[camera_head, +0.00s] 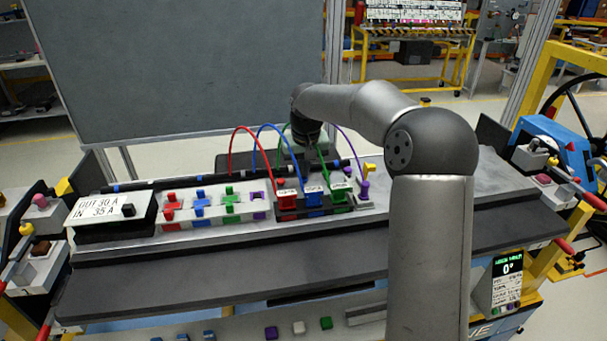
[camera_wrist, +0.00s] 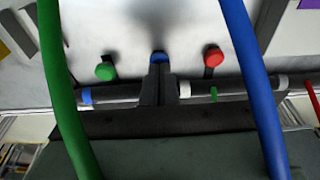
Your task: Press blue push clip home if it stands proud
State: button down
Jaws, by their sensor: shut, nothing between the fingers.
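The blue push clip (camera_wrist: 157,56) shows in the wrist view at the top middle, between a green push clip (camera_wrist: 105,72) and a red push clip (camera_wrist: 211,57). My gripper (camera_wrist: 159,70) is shut and empty, its dark fingertips in line with the blue clip and covering its lower part. I cannot tell whether they touch it. How far the blue clip stands out cannot be told from this angle. The green and red clips show round heads and dark stems. In the head view my wrist is behind the cables, and I cannot make out these clips there.
A green cable (camera_wrist: 66,110) and a blue cable (camera_wrist: 255,90) pass on either side of my gripper. A dark harness bar (camera_wrist: 115,94) runs behind it. In the head view, red, blue and green connectors (camera_head: 313,198) stand in front of my wrist.

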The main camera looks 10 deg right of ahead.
jog(key=shift+r, duration=0.1)
notch_tip(320, 180, up, 7)
jog(key=p, duration=0.5)
dwell(0.5)
jog(key=shift+n+h, duration=0.3)
jog(key=shift+h, duration=0.2)
jog(key=s, duration=0.3)
jog(key=s+a, duration=0.1)
jog(key=s, duration=0.3)
jog(key=s+r, duration=0.1)
jog(key=s, duration=0.2)
jog(key=shift+s+a+r, duration=0.1)
jog(key=shift+s+a, duration=0.1)
jog(key=shift+s, duration=0.1)
jog(key=s+f, duration=0.3)
jog(key=s, duration=1.1)
jog(key=s+d+f+g+y, duration=0.1)
jog(key=s+f, duration=0.2)
jog(key=s, duration=1.1)
jog(key=shift+s+d, duration=0.15)
jog(key=shift+d, duration=0.05)
